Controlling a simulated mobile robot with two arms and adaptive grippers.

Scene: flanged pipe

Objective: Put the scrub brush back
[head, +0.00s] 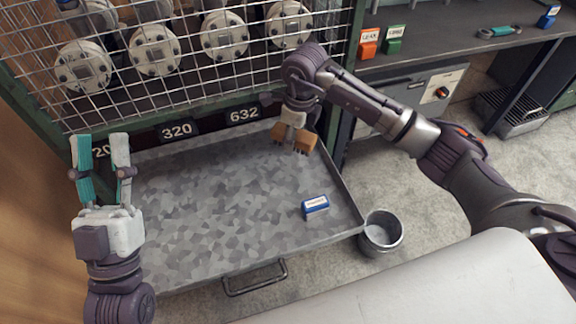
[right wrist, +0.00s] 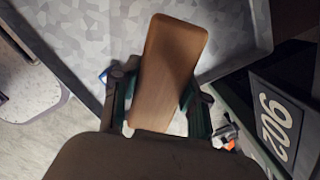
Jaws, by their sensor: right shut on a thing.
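The scrub brush (head: 306,139) has a brown wooden body with bristles showing below it in the head view. My right gripper (head: 293,120) is shut on it and holds it over the far right part of the grey metal tray (head: 210,220). In the right wrist view the brush's smooth wooden back (right wrist: 168,70) lies between the fingers and hides part of the tray behind it. My left gripper (head: 101,165) is open and empty at the tray's left side, with its fingers pointing up the picture.
A small blue and white block (head: 315,207) lies in the tray at the right. A grey bucket (head: 381,238) stands on the floor beside the tray. Behind is a wire mesh (head: 190,30) with flanged pipes. A workbench (head: 450,45) with orange and green blocks stands at upper right.

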